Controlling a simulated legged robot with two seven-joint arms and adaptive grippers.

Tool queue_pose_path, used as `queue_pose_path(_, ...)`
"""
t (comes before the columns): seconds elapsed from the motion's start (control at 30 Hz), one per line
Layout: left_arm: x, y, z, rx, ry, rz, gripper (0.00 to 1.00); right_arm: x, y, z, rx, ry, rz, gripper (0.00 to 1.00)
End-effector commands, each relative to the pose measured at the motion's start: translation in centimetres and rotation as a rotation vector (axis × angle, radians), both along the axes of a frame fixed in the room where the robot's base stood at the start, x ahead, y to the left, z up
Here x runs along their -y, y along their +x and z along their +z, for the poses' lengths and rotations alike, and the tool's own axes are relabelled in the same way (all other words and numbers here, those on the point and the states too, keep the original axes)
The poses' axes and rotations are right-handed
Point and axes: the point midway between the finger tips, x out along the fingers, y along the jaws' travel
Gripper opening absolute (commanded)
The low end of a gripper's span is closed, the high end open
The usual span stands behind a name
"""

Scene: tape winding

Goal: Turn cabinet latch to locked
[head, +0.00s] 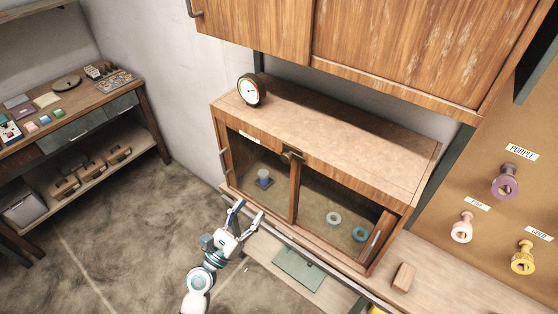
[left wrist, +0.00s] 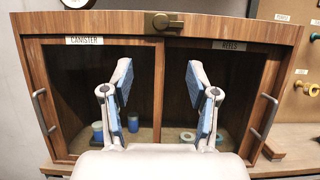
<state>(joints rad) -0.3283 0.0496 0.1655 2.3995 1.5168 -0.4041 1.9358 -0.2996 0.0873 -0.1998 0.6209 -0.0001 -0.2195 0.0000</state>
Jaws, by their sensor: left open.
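The cabinet (head: 345,148) is wooden with two dark glass doors. Its brass latch (head: 292,153) sits at the top middle, where the doors meet. In the left wrist view the latch (left wrist: 165,20) has a round hub with a lever lying roughly level to the right. My left gripper (head: 248,210) is open and empty, in front of the cabinet and below the latch, apart from it. In the left wrist view its blue-padded fingers (left wrist: 160,78) stand spread before the doors. My right gripper is not in view.
A gauge (head: 252,90) stands on the cabinet top. Behind the glass are a blue canister (head: 263,178) and tape reels (head: 334,218). Door handles (left wrist: 43,112) stick out at the outer sides. A wooden block (head: 403,277) lies on the bench at right. Overhead cupboards hang above.

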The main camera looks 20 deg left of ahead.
Motion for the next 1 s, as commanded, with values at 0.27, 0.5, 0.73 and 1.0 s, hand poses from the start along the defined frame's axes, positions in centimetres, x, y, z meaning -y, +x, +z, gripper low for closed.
queue_pose_path(0.27, 1.8, 4.5, 2.6, 0.003, 0.001, 0.001, 0.59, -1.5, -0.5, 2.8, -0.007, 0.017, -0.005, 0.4)
queue_pose_path(0.5, 3.7, 9.6, 4.7, 0.002, 0.003, 0.0, 0.59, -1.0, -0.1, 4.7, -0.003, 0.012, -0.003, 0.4)
queue_pose_path(0.73, 5.0, 13.3, 5.9, -0.001, 0.004, 0.002, 0.59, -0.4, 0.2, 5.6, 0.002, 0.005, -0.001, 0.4)
queue_pose_path(1.0, 5.5, 14.7, 6.4, -0.001, 0.005, 0.002, 0.59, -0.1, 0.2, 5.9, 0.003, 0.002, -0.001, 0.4)
